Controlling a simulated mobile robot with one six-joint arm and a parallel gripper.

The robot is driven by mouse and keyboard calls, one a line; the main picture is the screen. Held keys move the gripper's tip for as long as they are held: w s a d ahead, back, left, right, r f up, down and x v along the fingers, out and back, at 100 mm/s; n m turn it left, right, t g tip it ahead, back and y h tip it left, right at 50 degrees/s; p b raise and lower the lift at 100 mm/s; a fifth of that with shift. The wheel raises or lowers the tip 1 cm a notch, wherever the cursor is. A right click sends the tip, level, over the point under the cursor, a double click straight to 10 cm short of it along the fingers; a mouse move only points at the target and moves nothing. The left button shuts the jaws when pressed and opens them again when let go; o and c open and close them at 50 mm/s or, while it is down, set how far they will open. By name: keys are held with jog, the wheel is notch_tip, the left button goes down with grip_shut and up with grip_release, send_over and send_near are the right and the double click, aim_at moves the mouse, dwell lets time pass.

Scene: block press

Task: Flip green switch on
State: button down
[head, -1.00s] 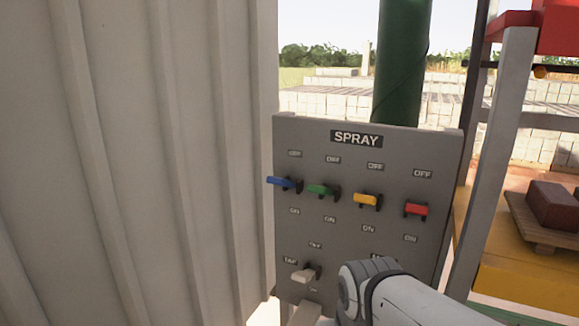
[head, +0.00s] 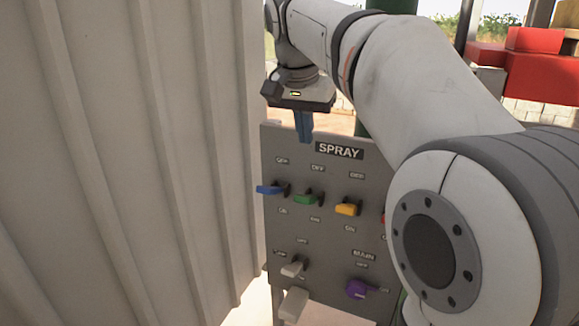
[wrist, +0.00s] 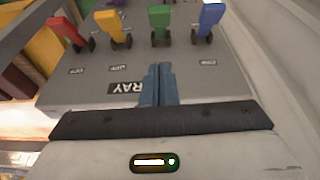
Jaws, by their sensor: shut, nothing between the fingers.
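The green switch (head: 307,198) is on the grey SPRAY panel (head: 325,225), second from the left in the upper row, between the blue and yellow switches. Its lever sticks out from the panel, between an OFF label above and an ON label below. In the wrist view the green switch (wrist: 160,22) stands just beyond my fingertips, almost in line with them. My gripper (head: 304,138) points down at the panel's top edge, above the green switch and apart from it. Its blue fingers (wrist: 157,72) are together and empty.
The blue switch (head: 271,190) and yellow switch (head: 347,208) flank the green one closely. The red switch (wrist: 60,30) is largely hidden by my arm in the head view. A white switch (head: 292,269) and purple switch (head: 360,290) sit lower. A corrugated wall (head: 130,160) stands left.

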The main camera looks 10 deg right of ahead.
jog(key=shift+w+r, duration=0.2)
jog(key=shift+r, duration=0.35)
send_over(304, 196)
jog(key=w+d, duration=0.1)
jog(key=w, duration=0.1)
notch_tip(304, 196, down, 9)
jog(key=shift+d+f+p, duration=0.1)
jog(key=shift+d+p, duration=0.05)
jog(key=shift+p, duration=0.2)
jog(key=f, duration=0.2)
jog(key=s+f, duration=0.1)
jog(key=shift+a, duration=0.4)
jog(key=shift+s+a+f+p, duration=0.2)
jog(key=shift+f+p, duration=0.1)
jog(key=shift+f, duration=0.2)
